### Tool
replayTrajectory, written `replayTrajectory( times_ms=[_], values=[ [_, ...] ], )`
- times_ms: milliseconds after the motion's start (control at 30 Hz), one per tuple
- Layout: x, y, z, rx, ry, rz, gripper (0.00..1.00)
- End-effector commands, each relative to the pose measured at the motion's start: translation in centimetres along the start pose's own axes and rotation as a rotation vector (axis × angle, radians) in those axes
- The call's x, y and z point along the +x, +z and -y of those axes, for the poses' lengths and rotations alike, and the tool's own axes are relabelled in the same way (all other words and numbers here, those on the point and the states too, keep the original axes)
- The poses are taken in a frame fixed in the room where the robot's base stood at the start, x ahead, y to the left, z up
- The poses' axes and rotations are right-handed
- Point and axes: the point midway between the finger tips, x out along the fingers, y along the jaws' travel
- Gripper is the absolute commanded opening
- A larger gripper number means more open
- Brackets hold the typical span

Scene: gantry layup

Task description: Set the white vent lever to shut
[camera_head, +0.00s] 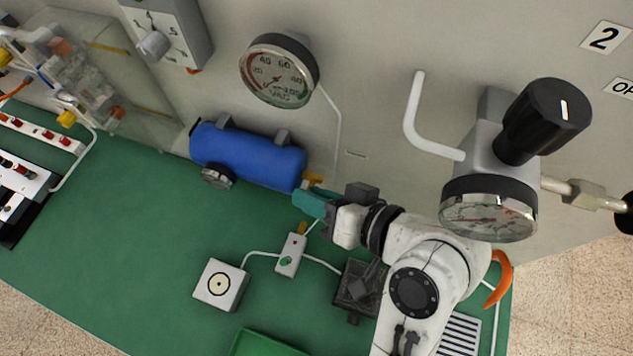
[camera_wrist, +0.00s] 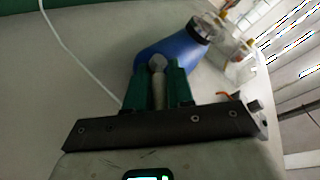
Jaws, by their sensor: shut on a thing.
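My gripper (camera_head: 312,203), with teal fingers, is at the right end of a blue cylindrical tank (camera_head: 246,157), just below a brass fitting (camera_head: 312,179). In the wrist view, my gripper (camera_wrist: 160,75) is shut on a pale bar that shows between the two fingers, which I take to be the white vent lever (camera_wrist: 158,90). A grey rounded piece shows at the fingertips, and the blue tank (camera_wrist: 172,51) lies just beyond. In the head view the lever is hidden by my fingers, so its angle cannot be told.
A vacuum gauge (camera_head: 278,72) is on the wall above the tank. A regulator with a black knob (camera_head: 543,118) and a white bent tube (camera_head: 414,108) stands out at right. A small white box (camera_head: 220,285) and switch box (camera_head: 290,255) lie on the green bench; its left middle is clear.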

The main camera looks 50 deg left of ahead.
Motion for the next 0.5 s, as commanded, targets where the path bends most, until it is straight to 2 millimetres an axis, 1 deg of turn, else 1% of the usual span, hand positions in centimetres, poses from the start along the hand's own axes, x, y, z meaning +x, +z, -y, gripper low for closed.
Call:
replayTrajectory(
  times_ms=[33, 500],
  values=[
    [-0.19, -0.23, 0.10, -0.004, 0.012, 0.006, 0.00],
    [-0.08, -0.13, 0.01, -0.012, 0.035, 0.025, 0.00]
  ],
)
